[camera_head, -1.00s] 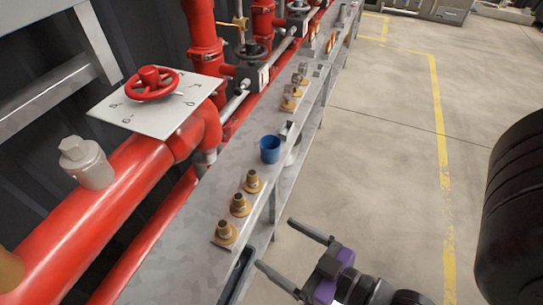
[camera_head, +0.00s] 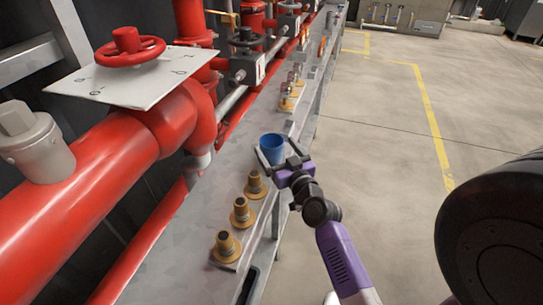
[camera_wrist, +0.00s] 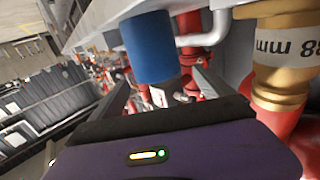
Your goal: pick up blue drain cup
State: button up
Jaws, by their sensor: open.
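The blue drain cup (camera_head: 272,146) stands upright on the grey metal ledge in the head view. It also shows in the wrist view (camera_wrist: 150,45), where the picture is upside down and the ledge runs along the top. My gripper (camera_head: 274,146) is open at the cup, one finger on each side of it in the head view. In the wrist view my gripper (camera_wrist: 166,76) has its fingertips near the cup's rim end, with the cup between them. I cannot tell whether either finger touches it. Nothing is held.
Several brass fittings (camera_head: 241,212) stand on the ledge (camera_head: 197,215) nearer than the cup; one fitting (camera_wrist: 283,55) is close on the right in the wrist view. Red pipes (camera_head: 100,170) and a red handwheel (camera_head: 130,48) are at left.

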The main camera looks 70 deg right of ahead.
aim_at(267, 135)
jog(key=shift+f+x, duration=0.1)
jog(key=shift+x, duration=1.8)
jog(key=shift+f+x, duration=0.15)
jog(key=shift+x, duration=1.8)
jog(key=shift+s+d, duration=0.15)
jog(key=c, duration=1.5)
